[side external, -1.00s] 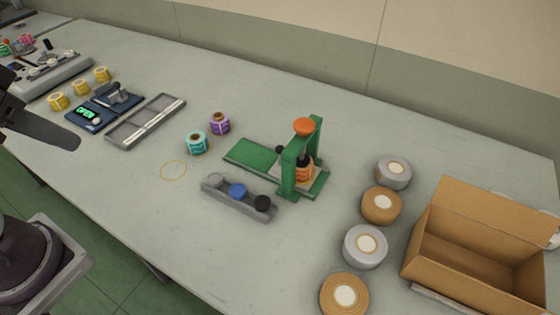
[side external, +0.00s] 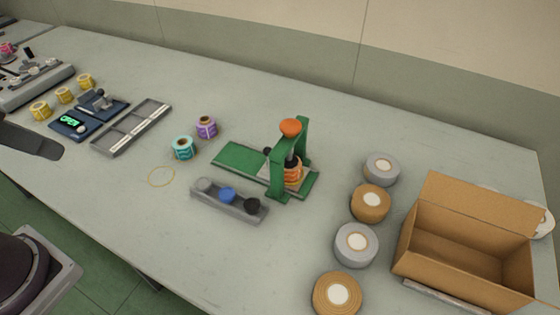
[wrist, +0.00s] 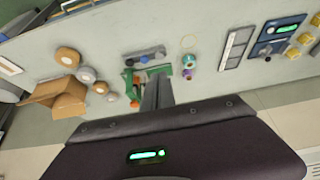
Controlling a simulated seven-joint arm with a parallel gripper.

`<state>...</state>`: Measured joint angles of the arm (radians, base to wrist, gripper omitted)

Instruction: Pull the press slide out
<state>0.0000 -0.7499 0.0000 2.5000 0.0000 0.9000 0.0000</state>
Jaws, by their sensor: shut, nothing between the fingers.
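The press (side external: 276,172) is a green frame with an orange knob on top, standing on a green base near the middle of the table. Its slide (side external: 267,171), a pale plate with a small black knob, sits under the frame. An orange-banded spool (side external: 293,173) is on it beneath the plunger. The frame partly hides both. The press also shows small in the wrist view (wrist: 128,82). My gripper (wrist: 158,76) is shut and empty, seen from behind in the wrist view. In the side view, my dark gripper end (side external: 45,148) is at the left edge, well apart from the press.
A grey tray with round pieces (side external: 228,201) lies in front of the press. Teal (side external: 182,148) and purple (side external: 206,127) spools stand left of it. Several tape rolls (side external: 370,203) and an open cardboard box (side external: 465,250) are to the right. A divided tray (side external: 131,127) is at left.

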